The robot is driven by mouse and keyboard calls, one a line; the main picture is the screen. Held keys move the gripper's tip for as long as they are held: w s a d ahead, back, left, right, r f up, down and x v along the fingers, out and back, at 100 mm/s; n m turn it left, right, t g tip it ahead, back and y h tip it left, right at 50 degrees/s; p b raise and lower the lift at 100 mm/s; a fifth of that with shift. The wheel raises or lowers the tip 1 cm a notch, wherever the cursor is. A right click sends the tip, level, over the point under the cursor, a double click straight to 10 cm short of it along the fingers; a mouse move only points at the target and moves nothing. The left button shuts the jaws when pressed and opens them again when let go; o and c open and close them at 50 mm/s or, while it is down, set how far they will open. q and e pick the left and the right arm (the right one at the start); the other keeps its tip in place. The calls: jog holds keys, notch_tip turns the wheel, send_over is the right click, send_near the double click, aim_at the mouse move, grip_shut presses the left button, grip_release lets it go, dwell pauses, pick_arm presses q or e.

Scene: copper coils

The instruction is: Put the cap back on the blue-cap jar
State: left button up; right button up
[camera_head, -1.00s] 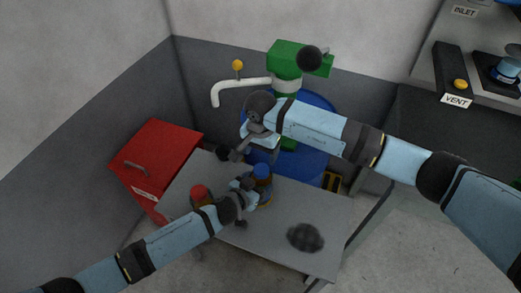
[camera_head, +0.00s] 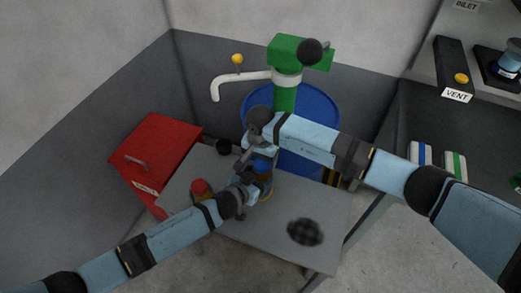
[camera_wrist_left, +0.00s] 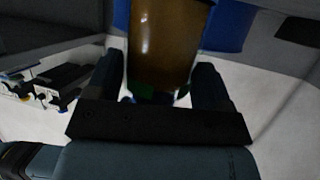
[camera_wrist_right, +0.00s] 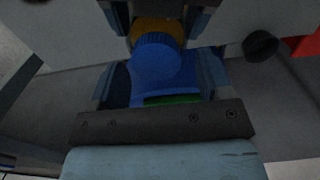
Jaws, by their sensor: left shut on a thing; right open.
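The amber jar (camera_head: 264,184) stands upright on the grey table, with the blue cap (camera_head: 261,166) at its top. I cannot tell whether the cap is seated or tight. My left gripper (camera_head: 250,186) is shut around the jar's body; the amber body fills the space between its fingers in the left wrist view (camera_wrist_left: 165,45). My right gripper (camera_head: 252,160) is open at the cap, coming from behind and above. In the right wrist view the blue cap (camera_wrist_right: 157,62) lies between its spread fingers, with the amber jar (camera_wrist_right: 158,28) beyond.
A red-capped jar (camera_head: 200,190) stands close left of my left gripper. A dark round patch (camera_head: 305,232) lies on the table's right part. A black round object (camera_head: 223,147) is at the back edge. Behind stand a blue drum (camera_head: 318,108) with a green pump and a red cabinet (camera_head: 158,150).

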jog(key=shift+f, duration=0.75)
jog(key=shift+r, duration=0.1)
jog(key=c, duration=0.9)
jog(key=shift+c, duration=0.2)
